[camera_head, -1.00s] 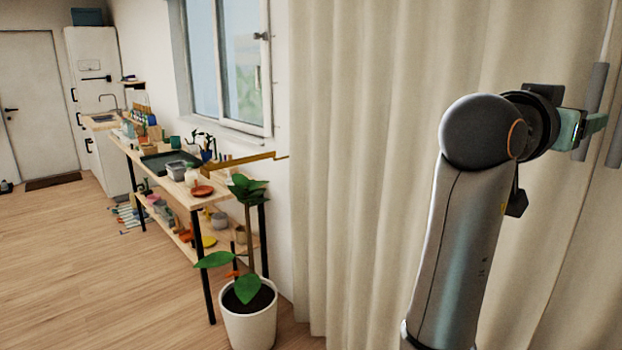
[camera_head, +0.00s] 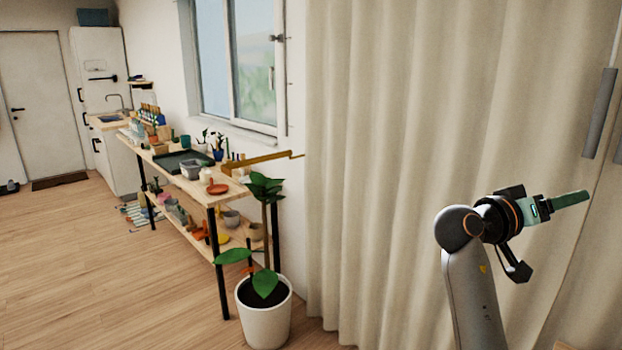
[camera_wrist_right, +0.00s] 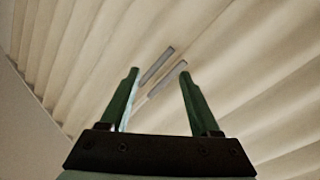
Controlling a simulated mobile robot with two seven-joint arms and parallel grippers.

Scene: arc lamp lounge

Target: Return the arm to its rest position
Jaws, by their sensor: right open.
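My right arm rises from the bottom right of the head view, in front of the curtain. Its right gripper (camera_head: 572,199) has green fingers and points to the right. In the right wrist view the right gripper (camera_wrist_right: 160,92) shows two green fingers spread apart with nothing between them. Beyond them are only curtain folds and two grey rods. My left gripper does not show in either view.
A beige curtain (camera_head: 400,120) hangs behind my right arm, with grey rods (camera_head: 600,112) at the right. A potted plant (camera_head: 264,318) stands on the floor at centre-left. A wooden shelf table (camera_head: 222,197) runs along the window wall. The wooden floor (camera_head: 90,265) at left is mostly clear.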

